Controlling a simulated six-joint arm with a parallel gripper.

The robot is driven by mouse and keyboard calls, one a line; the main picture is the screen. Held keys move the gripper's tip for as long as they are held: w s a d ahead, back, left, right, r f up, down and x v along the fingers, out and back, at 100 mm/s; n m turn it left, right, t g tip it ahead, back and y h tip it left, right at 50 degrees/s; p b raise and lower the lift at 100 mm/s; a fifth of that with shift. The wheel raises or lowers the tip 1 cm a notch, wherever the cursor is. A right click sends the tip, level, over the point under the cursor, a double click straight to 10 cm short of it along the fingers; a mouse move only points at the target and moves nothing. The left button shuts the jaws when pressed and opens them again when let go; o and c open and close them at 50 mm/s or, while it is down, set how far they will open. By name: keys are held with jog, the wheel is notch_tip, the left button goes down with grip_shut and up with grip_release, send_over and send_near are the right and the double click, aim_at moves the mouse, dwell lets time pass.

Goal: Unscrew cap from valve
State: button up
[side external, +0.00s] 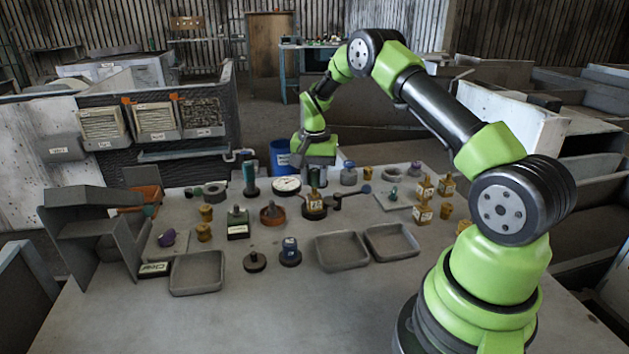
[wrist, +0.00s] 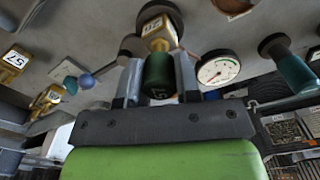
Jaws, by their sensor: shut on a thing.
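My gripper (side external: 312,176) points down over a brass valve (side external: 314,202) with a white label, which stands in a dark round base (side external: 314,214). In the wrist view my gripper (wrist: 158,76) has its two grey fingers shut on a dark green cap (wrist: 158,72) marked 57. The brass valve (wrist: 159,36) shows just beyond the cap, in line with it. I cannot tell whether cap and valve are still joined. In the side view the fingers hide the cap.
A white dial gauge (side external: 287,184) stands close to the left of the valve; it also shows in the wrist view (wrist: 219,70). Several labelled brass valves (side external: 423,213) stand to the right. Two grey trays (side external: 342,265) (side external: 392,256) lie in front. The table's front is bare.

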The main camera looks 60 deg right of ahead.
aim_at(314, 170)
jog(key=shift+r, duration=1.7)
jog(key=shift+a, duration=0.1)
